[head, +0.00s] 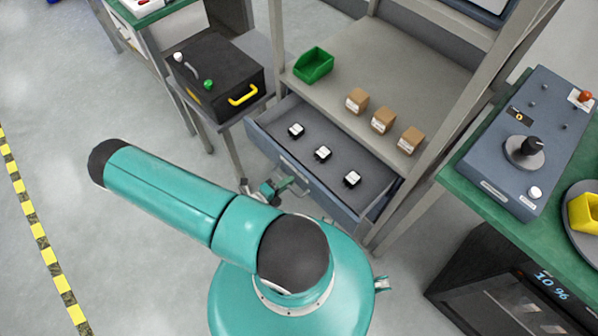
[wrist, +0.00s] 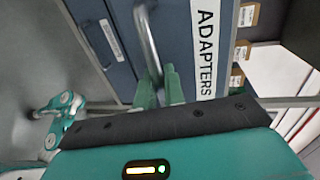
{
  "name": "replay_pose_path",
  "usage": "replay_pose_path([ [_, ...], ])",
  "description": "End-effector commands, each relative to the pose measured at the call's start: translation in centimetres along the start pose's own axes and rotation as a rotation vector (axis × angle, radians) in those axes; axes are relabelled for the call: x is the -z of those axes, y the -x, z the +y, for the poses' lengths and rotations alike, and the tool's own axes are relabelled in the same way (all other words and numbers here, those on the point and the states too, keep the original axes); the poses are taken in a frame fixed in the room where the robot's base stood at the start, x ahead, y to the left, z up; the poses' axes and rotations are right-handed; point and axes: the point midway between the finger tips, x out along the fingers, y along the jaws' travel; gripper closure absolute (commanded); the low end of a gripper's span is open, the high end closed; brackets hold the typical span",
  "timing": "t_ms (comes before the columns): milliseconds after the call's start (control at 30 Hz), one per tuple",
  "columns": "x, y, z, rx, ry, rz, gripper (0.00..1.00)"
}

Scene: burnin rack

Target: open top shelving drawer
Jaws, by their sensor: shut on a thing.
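The grey-blue drawer (head: 345,150) under the rack's shelf stands pulled out in the head view, with three small black-and-white items (head: 322,153) lying inside. In the wrist view its blue front (wrist: 172,35) carries a white "ADAPTERS" label (wrist: 205,45) and a silver bar handle (wrist: 148,42). My gripper (wrist: 158,88) has its green fingers shut on the handle's near end. In the head view my gripper (head: 285,187) is at the drawer front, partly hidden by my arm.
A green bin (head: 314,66) and three brown boxes (head: 383,121) stand on the shelf above the drawer. A black case (head: 215,78) with a yellow handle is on a stand at left. A green-topped bench with a control box (head: 530,140) is at right. Open floor lies left.

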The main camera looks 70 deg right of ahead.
Motion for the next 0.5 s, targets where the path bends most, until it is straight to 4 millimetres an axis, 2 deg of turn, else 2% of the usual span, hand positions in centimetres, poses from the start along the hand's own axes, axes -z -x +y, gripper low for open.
replay_pose_path([
  [200, -0.1, 2.2, 0.4, 0.001, -0.001, -0.001, 1.0],
  [500, 0.0, 2.7, 0.5, 0.002, 0.0, 0.0, 1.0],
])
